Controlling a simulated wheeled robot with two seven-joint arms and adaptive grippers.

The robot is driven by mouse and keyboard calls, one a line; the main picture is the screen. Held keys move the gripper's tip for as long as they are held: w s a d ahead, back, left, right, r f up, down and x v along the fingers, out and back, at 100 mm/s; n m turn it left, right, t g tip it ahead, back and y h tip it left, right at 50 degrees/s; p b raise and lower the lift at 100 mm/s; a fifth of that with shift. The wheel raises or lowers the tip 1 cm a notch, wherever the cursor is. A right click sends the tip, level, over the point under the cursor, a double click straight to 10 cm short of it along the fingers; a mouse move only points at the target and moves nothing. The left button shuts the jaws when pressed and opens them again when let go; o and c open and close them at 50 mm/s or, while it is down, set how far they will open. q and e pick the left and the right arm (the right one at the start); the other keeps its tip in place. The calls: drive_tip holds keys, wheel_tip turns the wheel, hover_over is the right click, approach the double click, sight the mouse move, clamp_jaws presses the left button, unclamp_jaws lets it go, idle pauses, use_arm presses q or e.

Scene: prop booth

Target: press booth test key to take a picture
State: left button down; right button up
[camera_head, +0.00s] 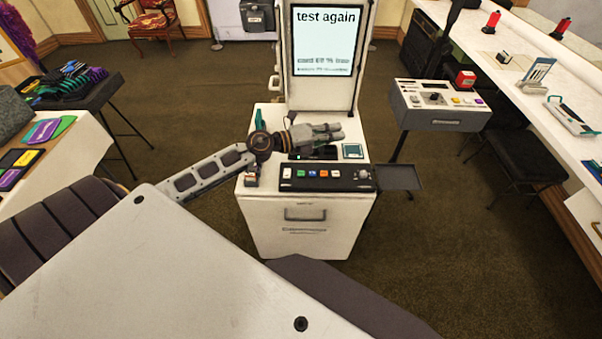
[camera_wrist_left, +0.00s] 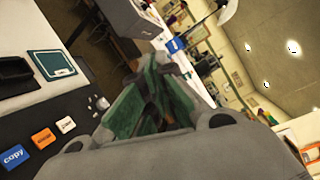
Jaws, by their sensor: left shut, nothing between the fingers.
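The booth (camera_head: 300,222) is a white cabinet with an upright screen (camera_head: 323,45) that reads "test again". A dark key panel (camera_head: 325,178) runs along its front top edge, with several small coloured keys and a knob at the right end. My left gripper (camera_head: 339,130) is shut and empty, pointing right above the booth top, behind the key row. My right gripper is out of view.
A small dark side tray (camera_head: 400,177) sticks out right of the booth. A grey control box (camera_head: 437,104) stands beyond it, by a long white counter (camera_head: 530,75). A table with folded cloths (camera_head: 70,85) is at the left. Carpet is clear around the booth.

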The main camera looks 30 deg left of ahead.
use_arm(q)
drive_tip(key=s+a+f+m+g+y, duration=0.2)
drive_tip(key=a+f+m+g, duration=0.4)
drive_tip(key=a+f, duration=0.3)
drive_tip(key=shift+a+m+g+y, duration=0.3)
drive_tip(key=shift+a+g+y, duration=0.4)
drive_tip(key=shift+a+y, duration=0.15)
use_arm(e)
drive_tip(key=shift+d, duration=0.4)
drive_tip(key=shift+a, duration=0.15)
